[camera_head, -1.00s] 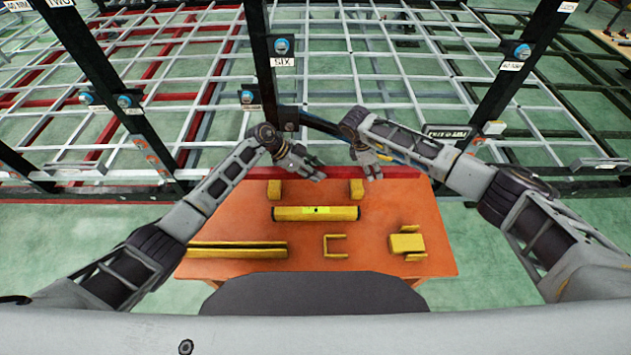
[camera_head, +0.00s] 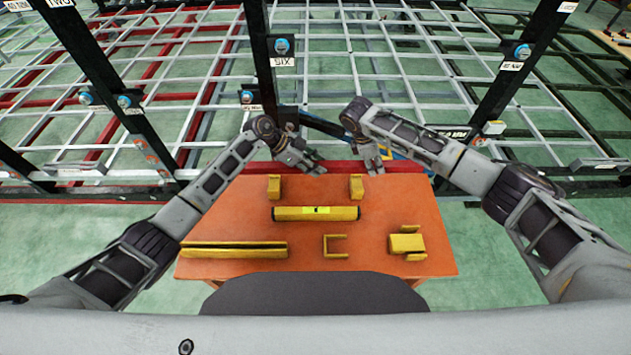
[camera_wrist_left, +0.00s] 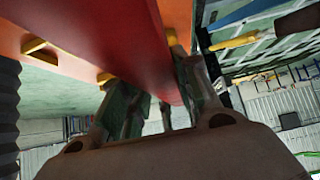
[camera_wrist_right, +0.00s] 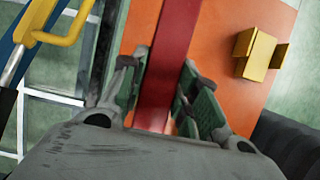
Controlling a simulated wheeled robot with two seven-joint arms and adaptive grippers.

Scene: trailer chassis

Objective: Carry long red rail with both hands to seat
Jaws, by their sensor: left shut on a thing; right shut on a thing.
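The long red rail (camera_head: 341,167) lies crosswise past the far edge of the orange table in the head view, its ends partly hidden. My left gripper (camera_head: 318,169) is shut on the rail left of its visible middle. The left wrist view shows the rail (camera_wrist_left: 125,45) running between the fingers. My right gripper (camera_head: 376,169) is shut on the rail farther right. In the right wrist view the rail (camera_wrist_right: 168,70) passes between the green-padded fingers. The seat for the rail cannot be told from these frames.
The orange table (camera_head: 210,222) bears a yellow tube (camera_head: 290,213), a long yellow bar (camera_head: 235,249), yellow blocks (camera_head: 274,187) and brackets (camera_head: 407,242). Beyond stands the chassis with a white lattice and dark posts (camera_head: 283,90). Green floor lies left of the table.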

